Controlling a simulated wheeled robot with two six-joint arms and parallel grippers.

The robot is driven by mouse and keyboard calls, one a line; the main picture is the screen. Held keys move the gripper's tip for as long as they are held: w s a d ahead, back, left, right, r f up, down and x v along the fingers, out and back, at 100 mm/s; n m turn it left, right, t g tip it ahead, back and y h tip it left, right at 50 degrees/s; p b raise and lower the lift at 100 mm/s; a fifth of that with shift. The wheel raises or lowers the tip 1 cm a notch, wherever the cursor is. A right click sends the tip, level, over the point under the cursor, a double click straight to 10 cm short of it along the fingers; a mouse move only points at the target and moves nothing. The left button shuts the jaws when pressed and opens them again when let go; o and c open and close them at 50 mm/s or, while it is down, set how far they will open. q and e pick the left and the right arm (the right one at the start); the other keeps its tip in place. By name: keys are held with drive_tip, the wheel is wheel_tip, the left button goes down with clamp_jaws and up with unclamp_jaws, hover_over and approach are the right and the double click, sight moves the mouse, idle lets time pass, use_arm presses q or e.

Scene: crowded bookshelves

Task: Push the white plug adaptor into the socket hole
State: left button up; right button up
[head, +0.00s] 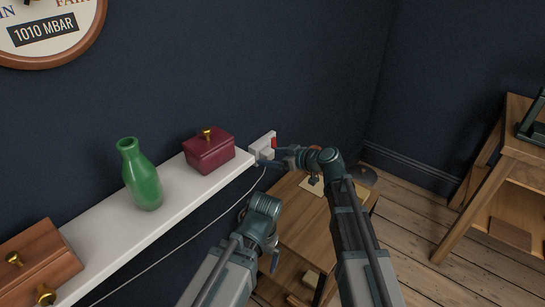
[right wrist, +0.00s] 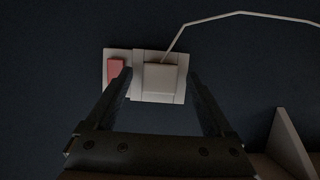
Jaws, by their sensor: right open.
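The white plug adaptor (right wrist: 160,77) is a pale block at the front of the white wall socket (right wrist: 140,57), with a white cable leaving its top edge in the right wrist view. I cannot tell how deep it sits in the hole. In the head view the socket (head: 262,141) is on the dark wall at the shelf's far end. My right gripper (right wrist: 161,74) is open, its fingers on either side of the adaptor, with visible gaps. It also shows in the head view (head: 269,156), close to the socket. My left arm is low in the middle; its jaws are not clear.
A red switch (right wrist: 116,71) is on the socket plate. The white shelf (head: 184,203) holds a maroon box (head: 209,153), a green bottle (head: 142,178) and a wooden box (head: 35,268). A wooden table (head: 305,222) stands below my right arm.

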drive_tip(key=p+v, duration=0.5)
drive_tip(key=v, duration=0.9)
drive_tip(key=shift+w+a, duration=0.15)
drive_tip(key=b+x, duration=0.4)
drive_tip(key=x, duration=0.8)
drive_tip(key=shift+f, duration=0.1)
drive_tip(key=shift+b+x, duration=0.5)
drive_tip(key=shift+x, duration=0.25)
